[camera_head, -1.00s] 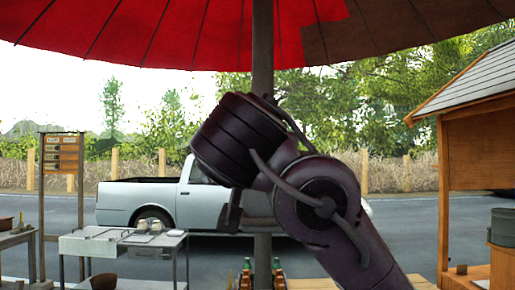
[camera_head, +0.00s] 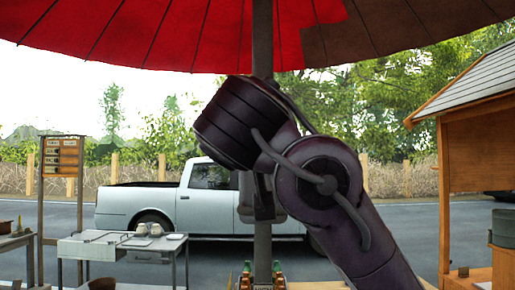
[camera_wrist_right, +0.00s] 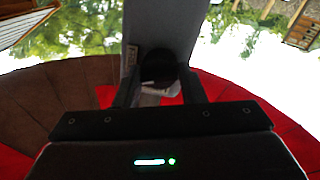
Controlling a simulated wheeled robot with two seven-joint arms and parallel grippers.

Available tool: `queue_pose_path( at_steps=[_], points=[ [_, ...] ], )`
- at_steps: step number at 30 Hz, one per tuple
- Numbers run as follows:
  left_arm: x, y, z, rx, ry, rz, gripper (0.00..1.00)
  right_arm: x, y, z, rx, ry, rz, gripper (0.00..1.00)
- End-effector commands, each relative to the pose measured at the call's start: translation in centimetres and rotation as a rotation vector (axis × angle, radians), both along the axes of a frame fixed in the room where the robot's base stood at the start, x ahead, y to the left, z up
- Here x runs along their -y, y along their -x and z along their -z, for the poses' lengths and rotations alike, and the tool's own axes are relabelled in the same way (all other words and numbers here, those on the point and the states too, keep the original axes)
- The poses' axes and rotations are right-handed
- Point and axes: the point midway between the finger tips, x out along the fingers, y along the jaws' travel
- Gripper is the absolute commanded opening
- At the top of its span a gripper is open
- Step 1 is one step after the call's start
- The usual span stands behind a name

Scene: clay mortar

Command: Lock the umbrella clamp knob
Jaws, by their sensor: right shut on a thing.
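The umbrella pole (camera_head: 263,50) stands upright at the middle of the head view under the red and brown canopy (camera_head: 160,35). My right gripper (camera_head: 264,212) is at the pole, partly hidden behind my own arm. In the right wrist view the pole (camera_wrist_right: 165,22) fills the top middle. The dark round clamp knob (camera_wrist_right: 158,68) sits between the two fingers of my right gripper (camera_wrist_right: 158,82), which is shut on it. The rest of the clamp is mostly hidden. My left gripper is not in view.
Bottles in a crate (camera_head: 247,275) stand low around the pole. A metal table (camera_head: 100,246) is at the left and a wooden stall (camera_head: 480,180) at the right. A white pickup (camera_head: 205,205) is parked behind on the road.

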Motion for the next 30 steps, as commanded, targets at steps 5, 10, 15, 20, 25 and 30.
queue_pose_path(
  at_steps=[5,10,15,20,25,30],
  points=[
    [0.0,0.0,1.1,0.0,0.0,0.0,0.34,0.0,0.0,0.2,0.0,0.167,0.0,0.14],
    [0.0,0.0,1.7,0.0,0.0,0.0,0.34,0.1,0.0,0.2,0.002,0.329,-0.001,0.14],
    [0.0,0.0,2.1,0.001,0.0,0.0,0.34,0.1,0.0,0.1,0.001,0.49,-0.001,0.14],
    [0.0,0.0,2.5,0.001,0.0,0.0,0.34,0.1,0.0,0.1,0.002,0.642,-0.001,0.14],
    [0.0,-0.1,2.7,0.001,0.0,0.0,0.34,0.1,0.0,0.1,0.001,0.796,-0.002,0.14],
    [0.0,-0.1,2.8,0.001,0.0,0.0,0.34,0.1,0.0,0.1,0.002,0.931,-0.002,0.14]
  ],
)
